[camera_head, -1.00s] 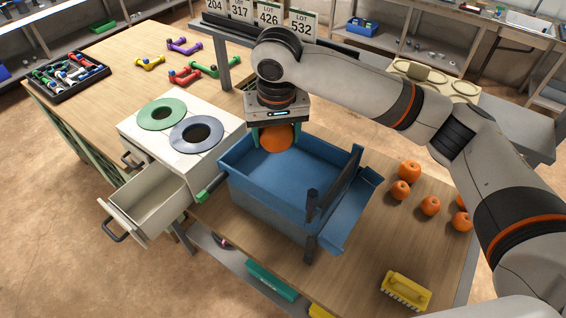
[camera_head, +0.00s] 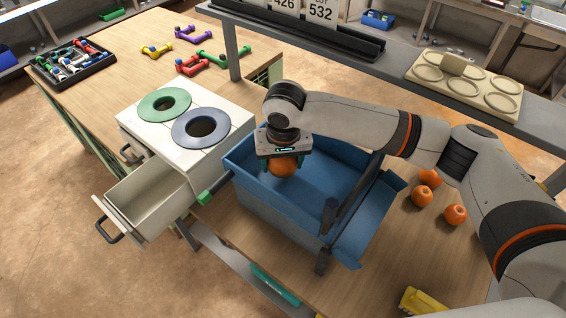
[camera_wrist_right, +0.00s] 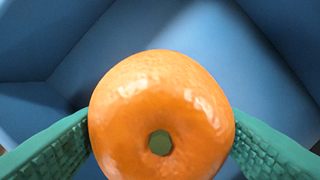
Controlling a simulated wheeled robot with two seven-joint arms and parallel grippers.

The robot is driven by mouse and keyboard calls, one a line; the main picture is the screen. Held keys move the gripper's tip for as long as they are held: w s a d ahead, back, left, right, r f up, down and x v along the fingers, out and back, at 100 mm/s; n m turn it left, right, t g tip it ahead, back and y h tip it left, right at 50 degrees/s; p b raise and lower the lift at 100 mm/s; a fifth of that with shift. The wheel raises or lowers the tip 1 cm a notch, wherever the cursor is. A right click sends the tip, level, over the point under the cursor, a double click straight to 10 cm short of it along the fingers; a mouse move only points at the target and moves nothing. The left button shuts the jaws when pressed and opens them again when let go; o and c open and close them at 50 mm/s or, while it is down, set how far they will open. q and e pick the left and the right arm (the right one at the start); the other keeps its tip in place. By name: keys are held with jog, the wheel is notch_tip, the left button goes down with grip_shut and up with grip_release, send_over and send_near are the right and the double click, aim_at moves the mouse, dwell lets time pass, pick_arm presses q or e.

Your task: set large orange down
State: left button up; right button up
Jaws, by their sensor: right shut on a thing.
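The large orange (camera_head: 284,167) is between the green fingers of my right gripper (camera_head: 283,163), which is shut on it. The gripper points down into the left part of the blue bin (camera_head: 262,200), below the rim level as far as the head view shows. In the right wrist view the orange (camera_wrist_right: 160,115) fills the middle, with a green finger touching each side. Blue bin walls and floor lie behind it. Whether the orange touches the bin floor is hidden. My left gripper is not in view.
Several oranges (camera_head: 455,214) lie on the table right of the bin. A white box with green (camera_head: 164,103) and dark blue (camera_head: 200,127) rings and an open drawer (camera_head: 148,200) stands left. A shelf holds a beige tray (camera_head: 465,85).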

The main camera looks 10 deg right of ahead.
aim_at(283, 161)
jog(key=shift+w+f, duration=0.1)
jog(key=shift+f, duration=0.9)
jog(key=o, duration=1)
jog(key=r, duration=0.3)
jog(key=s+r+b, duration=0.1)
jog(key=r, duration=0.6)
jog(key=shift+s+r+b, duration=0.3)
jog(key=shift+r+b, duration=0.05)
jog(key=shift+s+r, duration=0.15)
jog(key=shift+r, duration=0.55)
